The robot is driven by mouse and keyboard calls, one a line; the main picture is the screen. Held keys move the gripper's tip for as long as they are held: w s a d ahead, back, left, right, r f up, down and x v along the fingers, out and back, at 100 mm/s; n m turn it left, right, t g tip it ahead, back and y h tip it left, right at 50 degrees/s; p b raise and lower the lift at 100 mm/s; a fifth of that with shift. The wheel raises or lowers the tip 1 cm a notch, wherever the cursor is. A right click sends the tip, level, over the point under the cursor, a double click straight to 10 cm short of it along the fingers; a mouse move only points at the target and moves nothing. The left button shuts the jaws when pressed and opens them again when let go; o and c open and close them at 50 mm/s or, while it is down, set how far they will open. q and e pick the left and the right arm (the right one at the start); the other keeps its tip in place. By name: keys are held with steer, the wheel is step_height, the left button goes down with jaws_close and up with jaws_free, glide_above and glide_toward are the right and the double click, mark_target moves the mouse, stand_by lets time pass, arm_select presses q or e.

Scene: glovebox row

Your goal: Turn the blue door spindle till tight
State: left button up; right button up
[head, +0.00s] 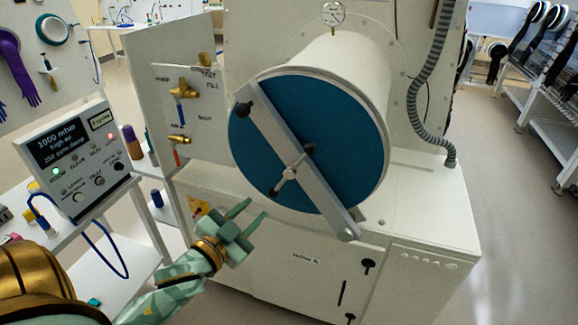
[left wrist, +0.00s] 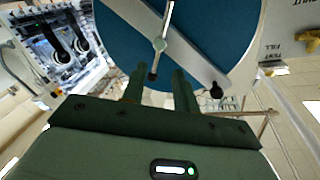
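The blue round door (head: 262,140) closes the front end of a white cylinder chamber. A grey bar (head: 320,185) crosses it diagonally. The spindle (head: 291,173) sits at the bar's middle, with a short cross handle that has dark ends. My left gripper (head: 251,212) is below and left of the spindle, apart from it, with its two fingers spread and nothing between them. In the left wrist view the blue door (left wrist: 112,40), the bar (left wrist: 195,60) and the spindle (left wrist: 159,45) lie beyond the fingertips (left wrist: 158,78). My right gripper is not in view.
A valve panel (head: 180,55) stands left of the door. A control box (head: 78,155) with a lit display is on a side bench at the left. A grey corrugated hose (head: 420,95) runs down at the right. A white cabinet (head: 310,260) is below the door.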

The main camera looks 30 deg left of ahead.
mark_target(289, 173)
arm_select(q)
steer(key=w, duration=1.6)
steer(key=shift+w+r, duration=0.2)
steer(key=shift+r, duration=0.15)
jaws_close()
